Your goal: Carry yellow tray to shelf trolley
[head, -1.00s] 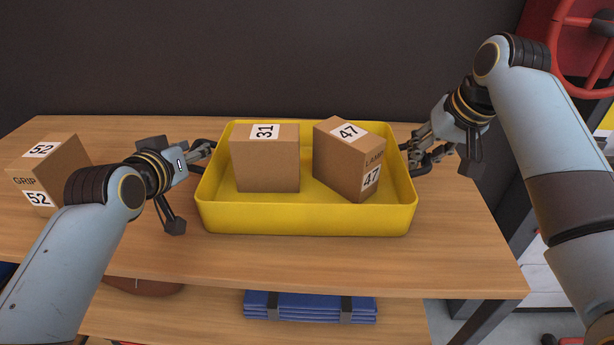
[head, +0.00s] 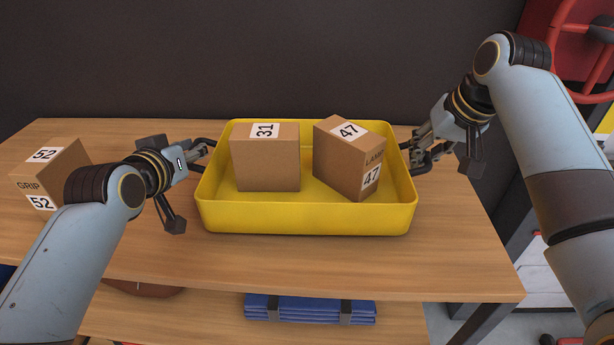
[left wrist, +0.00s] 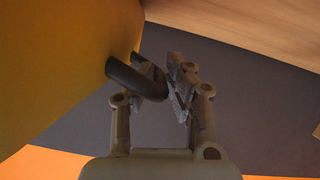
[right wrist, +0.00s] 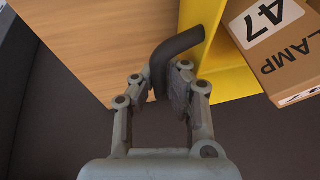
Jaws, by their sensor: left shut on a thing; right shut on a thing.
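The yellow tray (head: 300,219) is level over the wooden table, holding a carton marked 31 (head: 265,165) and a turned carton marked 47 (head: 338,163). My left gripper (head: 207,149) is shut on the tray's dark left handle, which shows between the fingers in the left wrist view (left wrist: 145,82). My right gripper (head: 412,155) is shut on the right handle, a bent dark bar in the right wrist view (right wrist: 172,52). I cannot tell how much gap lies under the tray. No shelf trolley can be made out.
The wooden table (head: 300,268) has a carton marked 52 (head: 62,165) at its left, partly behind my left arm. A blue folded stack (head: 310,309) lies on the lower shelf. A dark wall (head: 300,60) stands behind; a red wheel (head: 590,50) is at upper right.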

